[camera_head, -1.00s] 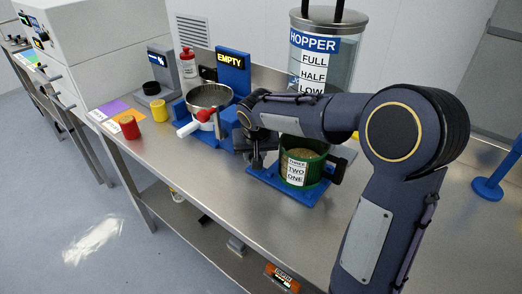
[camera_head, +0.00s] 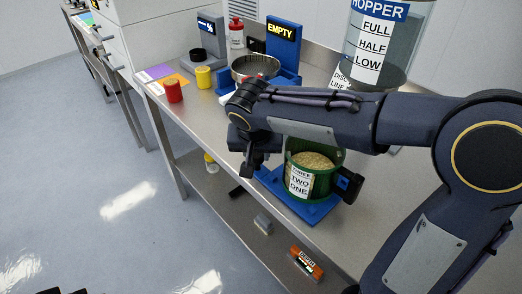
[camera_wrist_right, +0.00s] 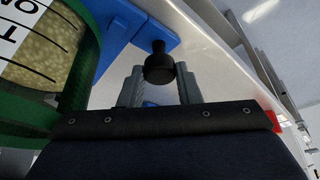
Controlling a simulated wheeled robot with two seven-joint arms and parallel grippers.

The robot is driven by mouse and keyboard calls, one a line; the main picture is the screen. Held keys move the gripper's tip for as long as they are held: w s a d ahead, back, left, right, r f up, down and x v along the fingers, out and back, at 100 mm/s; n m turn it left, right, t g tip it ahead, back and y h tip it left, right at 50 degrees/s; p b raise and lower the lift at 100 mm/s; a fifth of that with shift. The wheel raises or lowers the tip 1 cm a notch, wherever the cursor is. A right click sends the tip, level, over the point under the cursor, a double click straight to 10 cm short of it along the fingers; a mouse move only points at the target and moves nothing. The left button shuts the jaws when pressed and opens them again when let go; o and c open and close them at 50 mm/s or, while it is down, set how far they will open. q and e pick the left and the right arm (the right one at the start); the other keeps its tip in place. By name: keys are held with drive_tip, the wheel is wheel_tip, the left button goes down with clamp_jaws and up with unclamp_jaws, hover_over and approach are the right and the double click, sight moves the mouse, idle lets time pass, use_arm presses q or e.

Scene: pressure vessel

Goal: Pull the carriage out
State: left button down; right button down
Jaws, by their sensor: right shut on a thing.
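The carriage is a blue plate (camera_head: 319,213) on the bench, close to the bench's front edge. A green pot (camera_head: 326,185) of tan grains, with a label reading three, two, one, stands on it. The pot shows cut off at the left in the wrist view (camera_wrist_right: 82,100). My right gripper (camera_head: 250,168) is at the carriage's left side, its fingers pointing down. In the wrist view its grey fingers are shut on a black knob (camera_wrist_right: 159,66) beside the blue plate. My right forearm hides the area behind the pot.
The hopper (camera_head: 385,45) stands behind my right arm. A blue stand marked EMPTY (camera_head: 283,36) and a round pan (camera_head: 255,67) are farther back. A red cup (camera_head: 173,91) and a yellow cup (camera_head: 203,77) stand near the bench's far left. A lower shelf (camera_head: 215,200) runs below.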

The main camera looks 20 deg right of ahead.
drive_tip(key=shift+s+a, duration=0.1)
drive_tip(key=shift+a, duration=0.1)
drive_tip(key=c, duration=1.5)
unclamp_jaws()
drive_tip(key=o, duration=0.4)
drive_tip(key=shift+a, duration=0.1)
drive_tip(key=shift+o, duration=0.2)
drive_tip(key=v, duration=0.7)
drive_tip(key=shift+s+r, duration=0.15)
drive_tip(key=shift+r, duration=0.2)
